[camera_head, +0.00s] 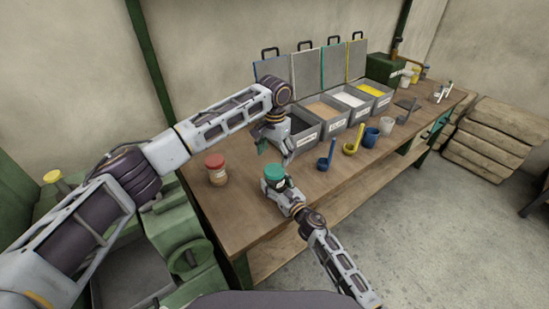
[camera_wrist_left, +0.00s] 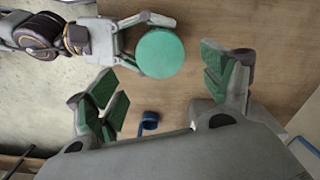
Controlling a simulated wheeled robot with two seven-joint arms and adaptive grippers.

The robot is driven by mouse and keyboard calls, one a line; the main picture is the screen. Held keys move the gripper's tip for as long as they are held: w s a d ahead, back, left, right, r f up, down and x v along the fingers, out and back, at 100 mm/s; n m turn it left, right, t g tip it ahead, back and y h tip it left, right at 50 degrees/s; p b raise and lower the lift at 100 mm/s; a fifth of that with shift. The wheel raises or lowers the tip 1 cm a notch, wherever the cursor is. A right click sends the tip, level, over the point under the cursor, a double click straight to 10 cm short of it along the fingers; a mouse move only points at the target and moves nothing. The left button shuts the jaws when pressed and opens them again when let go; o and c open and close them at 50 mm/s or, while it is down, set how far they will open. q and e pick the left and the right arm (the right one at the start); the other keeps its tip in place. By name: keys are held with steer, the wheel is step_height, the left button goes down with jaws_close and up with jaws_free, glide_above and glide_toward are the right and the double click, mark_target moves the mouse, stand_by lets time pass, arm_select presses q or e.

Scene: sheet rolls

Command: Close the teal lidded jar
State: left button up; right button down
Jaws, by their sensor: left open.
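The teal lidded jar (camera_head: 274,173) stands near the front edge of the workbench with its teal lid on top. I cannot tell whether the lid is fully tightened. My right gripper (camera_head: 275,187) is around the jar body and appears shut on it. In the left wrist view the round lid (camera_wrist_left: 160,53) shows from above, with the right gripper's fingers reaching it from the left. My left gripper (camera_head: 276,153) is open and empty, pointing down above and slightly behind the jar. Its green-padded fingers (camera_wrist_left: 167,88) are spread wide in the left wrist view, apart from the lid.
A red-lidded jar (camera_head: 215,170) stands to the left on the workbench (camera_head: 240,215). Several open grey bins (camera_head: 327,109) line the back. A blue scoop (camera_head: 325,163), a yellow scoop (camera_head: 352,147) and cups (camera_head: 371,137) are to the right. Green machinery (camera_head: 180,235) is at the left.

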mark_target(274, 169)
arm_select(q)
steer(key=shift+r+n, duration=0.3)
steer(key=shift+r, duration=0.4)
steer(key=shift+f, duration=0.2)
steer(key=shift+f, duration=3.85)
steer(key=shift+c, duration=0.3)
steer(key=c, duration=1)
steer(key=o, duration=1.2)
steer(key=shift+r, duration=0.2)
